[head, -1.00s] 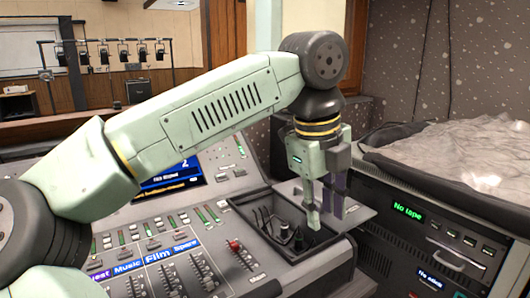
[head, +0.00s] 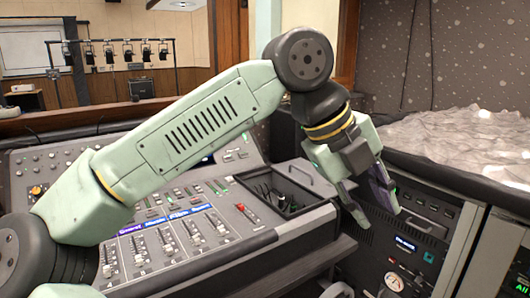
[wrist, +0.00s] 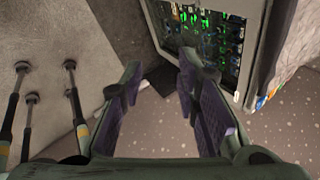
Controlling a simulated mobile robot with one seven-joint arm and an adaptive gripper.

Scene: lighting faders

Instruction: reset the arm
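My gripper (head: 372,208) hangs at the right end of the mixing console (head: 270,246) in the head view, tilted down and to the right. Its two fingers are spread apart with nothing between them. In the wrist view my gripper (wrist: 157,100) also shows open and empty, with purple pads on the fingers and speckled floor beyond. My pale green arm reaches across the console from the lower left and hides part of its panel and screen.
The console has rows of faders (head: 190,228) and a dark recessed tray (head: 285,188) with small items. A rack (head: 440,214) with lit displays and a gauge stands close on the right. Speckled floor (wrist: 158,128) is open below.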

